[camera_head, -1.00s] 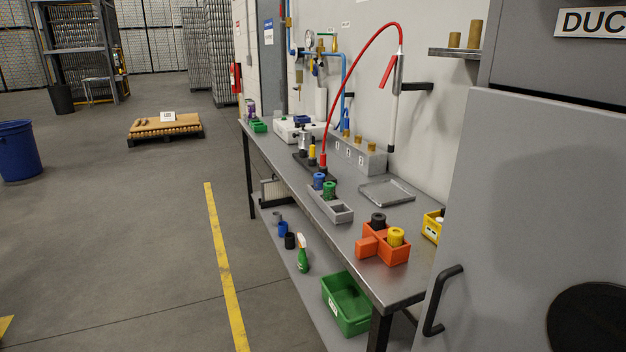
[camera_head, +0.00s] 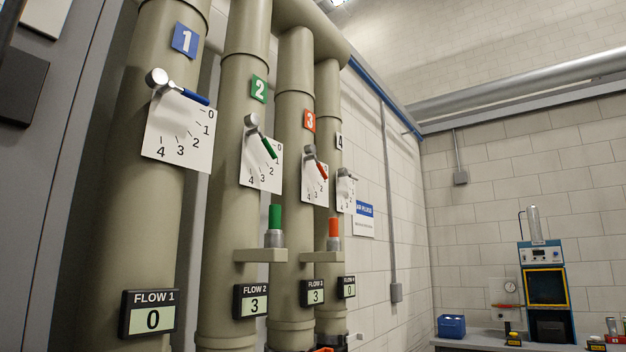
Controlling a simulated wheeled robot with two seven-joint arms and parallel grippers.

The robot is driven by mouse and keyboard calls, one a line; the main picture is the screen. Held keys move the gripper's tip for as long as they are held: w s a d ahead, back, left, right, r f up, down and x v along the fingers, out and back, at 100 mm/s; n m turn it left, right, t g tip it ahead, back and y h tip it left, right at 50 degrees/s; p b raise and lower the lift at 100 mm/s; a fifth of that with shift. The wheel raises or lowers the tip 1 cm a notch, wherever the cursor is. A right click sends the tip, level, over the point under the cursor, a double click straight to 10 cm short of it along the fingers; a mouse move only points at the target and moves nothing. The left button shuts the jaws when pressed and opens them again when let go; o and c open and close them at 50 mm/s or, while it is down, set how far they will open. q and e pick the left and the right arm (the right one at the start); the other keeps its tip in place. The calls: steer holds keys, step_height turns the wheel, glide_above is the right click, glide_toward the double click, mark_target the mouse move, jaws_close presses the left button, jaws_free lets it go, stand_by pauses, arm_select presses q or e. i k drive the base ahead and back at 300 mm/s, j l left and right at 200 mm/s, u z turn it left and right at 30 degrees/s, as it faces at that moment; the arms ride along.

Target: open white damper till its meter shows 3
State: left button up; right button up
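The white damper is on the pipe marked with a white 4 (camera_head: 339,142), the farthest in the row. Its pale handle (camera_head: 347,174) sits over a white scale plate (camera_head: 345,195) and points right, toward the top of the scale. Its meter, FLOW 4 (camera_head: 347,288), reads 0. The blue damper handle (camera_head: 190,95) is near 0 and FLOW 1 (camera_head: 151,315) reads 0. The green handle (camera_head: 268,148) is turned down and FLOW 2 (camera_head: 252,301) reads 3. The orange-red handle (camera_head: 321,172) is turned down and FLOW 3 (camera_head: 313,293) reads 3. Neither gripper is in view.
A green cylinder (camera_head: 275,218) and an orange cylinder (camera_head: 334,228) stand on brackets at the pipes. A bench (camera_head: 480,343) at lower right carries a blue box (camera_head: 451,326) and a blue-and-black machine (camera_head: 545,291). A grey cabinet edge is at left.

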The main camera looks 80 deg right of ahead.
mark_target(342, 171)
steer(key=z, duration=3)
steer(key=i+l+u, duration=0.15)
steer(key=l, duration=0.2)
steer(key=i+l+u, duration=0.1)
steer(key=l, duration=0.2)
steer(key=i+l+u, duration=0.15)
steer(key=l, duration=0.25)
steer(key=i+l+u, duration=0.1)
steer(key=l, duration=0.25)
steer(key=i+l+u, duration=0.65)
steer(key=l, duration=0.25)
steer(key=i+l+u, duration=0.2)
steer(key=l, duration=0.15)
steer(key=i+l+u, duration=0.2)
steer(key=l, duration=0.2)
steer(key=l+u, duration=0.2)
steer(key=l, duration=0.15)
steer(key=i+l+u, duration=0.2)
steer(key=l, duration=0.25)
steer(key=l+u, duration=0.2)
steer(key=l, duration=0.2)
steer(key=k, duration=0.05)
